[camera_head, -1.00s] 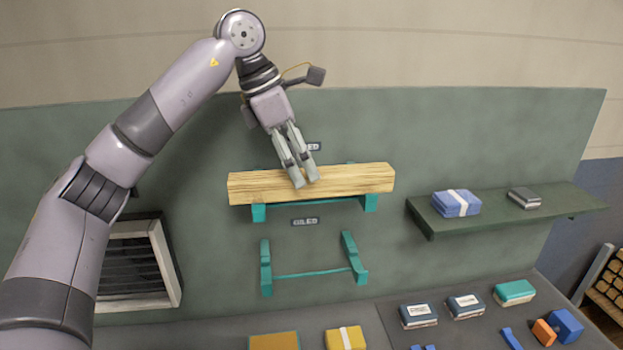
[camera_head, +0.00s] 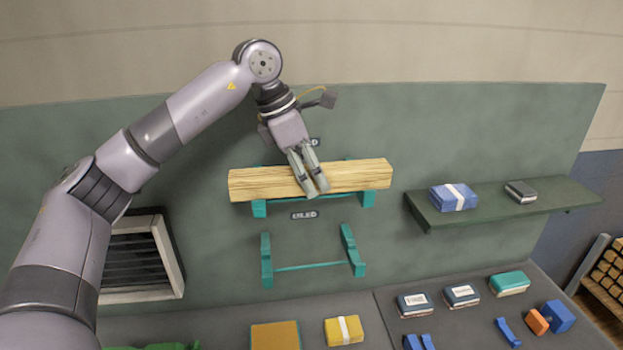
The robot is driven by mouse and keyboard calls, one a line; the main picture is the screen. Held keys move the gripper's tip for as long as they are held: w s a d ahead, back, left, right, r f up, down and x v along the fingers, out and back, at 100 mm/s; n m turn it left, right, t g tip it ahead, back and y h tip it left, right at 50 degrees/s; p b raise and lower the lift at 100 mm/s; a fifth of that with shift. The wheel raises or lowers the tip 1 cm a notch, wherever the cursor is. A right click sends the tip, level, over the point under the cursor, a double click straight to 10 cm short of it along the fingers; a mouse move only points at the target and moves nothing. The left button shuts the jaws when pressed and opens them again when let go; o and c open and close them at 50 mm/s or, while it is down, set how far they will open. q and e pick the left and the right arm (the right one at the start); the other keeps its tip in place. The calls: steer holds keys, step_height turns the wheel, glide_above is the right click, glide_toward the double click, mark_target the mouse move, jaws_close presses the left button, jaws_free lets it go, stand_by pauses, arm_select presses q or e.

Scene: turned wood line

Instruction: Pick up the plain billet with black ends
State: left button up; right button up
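A long light-wood billet (camera_head: 245,185) lies level on the upper teal bracket (camera_head: 368,200) on the green wall panel. I can make out no black on its ends from here. My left gripper (camera_head: 317,192) comes down from above, its fingers overlapping the front of the billet right of its middle. The two fingers are close side by side; I cannot tell if they touch the billet or how far apart they are. The lower teal bracket (camera_head: 310,267) is empty. My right gripper is not in view.
A green shelf (camera_head: 480,212) at right holds a blue wrapped pack (camera_head: 453,197) and a dark box (camera_head: 521,192). Boxes, a yellow pack (camera_head: 344,331) and blue pieces lie on the grey worktop (camera_head: 390,299) below. A framed vent (camera_head: 135,262) is at lower left.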

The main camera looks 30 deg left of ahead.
arm_select(q)
jaws_close()
steer(key=shift+r, duration=0.2)
stand_by(0.3)
